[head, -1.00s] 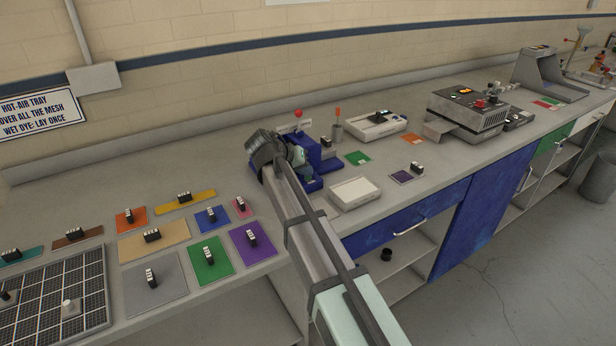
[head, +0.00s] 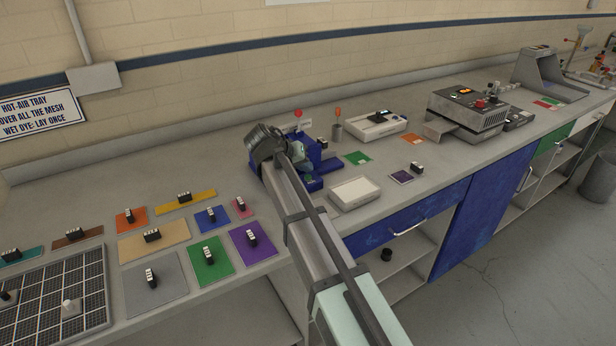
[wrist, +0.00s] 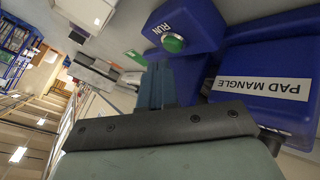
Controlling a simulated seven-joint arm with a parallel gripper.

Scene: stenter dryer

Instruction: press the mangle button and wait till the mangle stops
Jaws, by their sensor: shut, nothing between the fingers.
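The blue pad mangle (head: 330,165) stands on the bench, partly hidden behind my wrist in the head view. In the wrist view its blue body (wrist: 280,60) carries a white PAD MANGLE label, seen upside down. Beside it, a blue box marked RUN holds a round green button (wrist: 173,43). My gripper (wrist: 160,68) is shut and empty, its fingertips just below and left of the green button in the wrist view. I cannot tell whether they touch it. The mangle's rollers cannot be made out.
A white tray (head: 355,193) sits right of the mangle, near the bench's front edge. A red-topped post (head: 298,114) and a grey cup (head: 337,131) stand behind. Coloured swatches with black clips lie on the left, beside a mesh tray (head: 60,300).

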